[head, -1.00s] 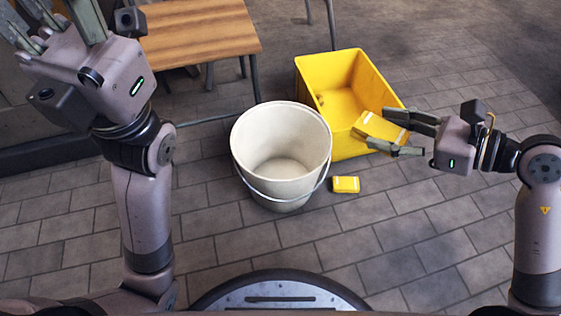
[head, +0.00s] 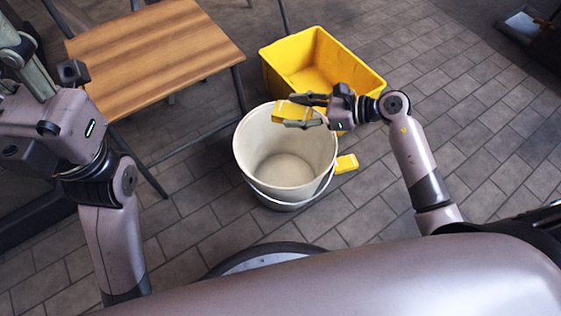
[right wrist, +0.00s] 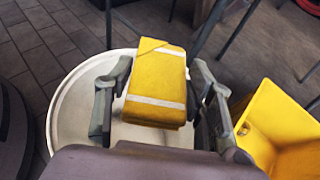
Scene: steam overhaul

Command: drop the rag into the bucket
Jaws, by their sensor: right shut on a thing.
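A folded yellow rag (head: 291,110) with pale stripes is held in my right gripper (head: 284,112). In the right wrist view the rag (right wrist: 157,82) sits between both fingers (right wrist: 159,70), which are shut on it. The white bucket (head: 249,158) stands upright on the floor, and its inside looks empty.
A yellow crate (head: 355,95) stands behind and right of the bucket. A small yellow block-like item (head: 346,163) lies on the floor at the bucket's right side. A wooden table (head: 150,55) is at the back left.

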